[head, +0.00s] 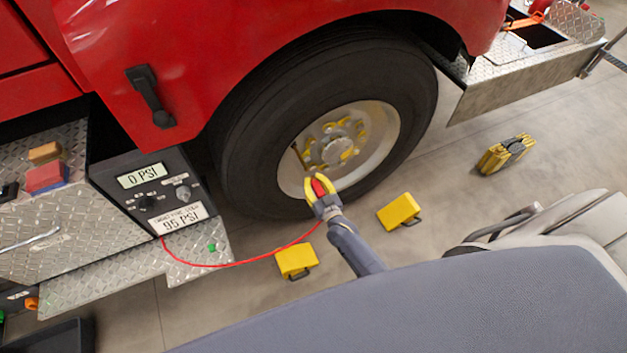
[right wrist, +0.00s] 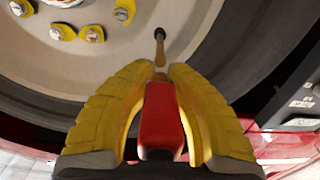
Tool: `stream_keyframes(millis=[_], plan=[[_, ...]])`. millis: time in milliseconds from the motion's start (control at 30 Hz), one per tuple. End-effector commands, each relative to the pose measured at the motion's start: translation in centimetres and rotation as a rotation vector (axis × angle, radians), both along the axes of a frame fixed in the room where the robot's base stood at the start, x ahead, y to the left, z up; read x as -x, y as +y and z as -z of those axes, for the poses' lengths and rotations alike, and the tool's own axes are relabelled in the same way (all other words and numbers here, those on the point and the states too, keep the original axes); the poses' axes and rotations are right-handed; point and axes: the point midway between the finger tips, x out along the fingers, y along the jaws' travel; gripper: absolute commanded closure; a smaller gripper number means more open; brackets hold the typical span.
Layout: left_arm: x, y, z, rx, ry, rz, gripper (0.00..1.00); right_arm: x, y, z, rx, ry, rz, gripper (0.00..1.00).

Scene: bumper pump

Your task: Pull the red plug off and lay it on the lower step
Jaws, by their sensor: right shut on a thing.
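The red plug (head: 319,187) is between the yellow fingers of my right gripper (head: 320,184), in front of the wheel's rim. In the right wrist view, the right gripper (right wrist: 160,80) is shut on the red plug (right wrist: 160,115). Its front end points at the brass valve stem (right wrist: 159,48) and lines up with it; I cannot tell whether they are joined. A red hose (head: 230,264) runs from the gauge panel toward the gripper. The lower step (head: 110,288) is diamond plate at lower left. My left gripper is not in view.
A small green piece (head: 212,247) lies on the lower step. The gauge panel (head: 165,185) stands above it. Yellow chocks (head: 296,261) (head: 399,211) lie on the floor near the tire (head: 255,150). A yellow-black object (head: 507,153) stands at right.

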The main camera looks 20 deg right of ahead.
Motion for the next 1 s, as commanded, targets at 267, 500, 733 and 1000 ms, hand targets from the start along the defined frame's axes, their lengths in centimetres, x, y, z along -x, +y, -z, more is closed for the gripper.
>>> stream_keyframes(millis=[267,500,733,1000], plan=[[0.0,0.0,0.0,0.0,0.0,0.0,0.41,0.9,-0.1,0.0,0.0,0.0,0.0,1.0],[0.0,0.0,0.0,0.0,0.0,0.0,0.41,1.7,-0.1,0.0,0.0,0.0,0.0,1.0],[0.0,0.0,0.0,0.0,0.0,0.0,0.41,2.5,-0.1,0.0,0.0,-0.001,0.0,1.0],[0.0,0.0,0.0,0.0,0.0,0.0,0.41,2.9,-0.1,0.0,0.0,0.0,0.0,1.0]])
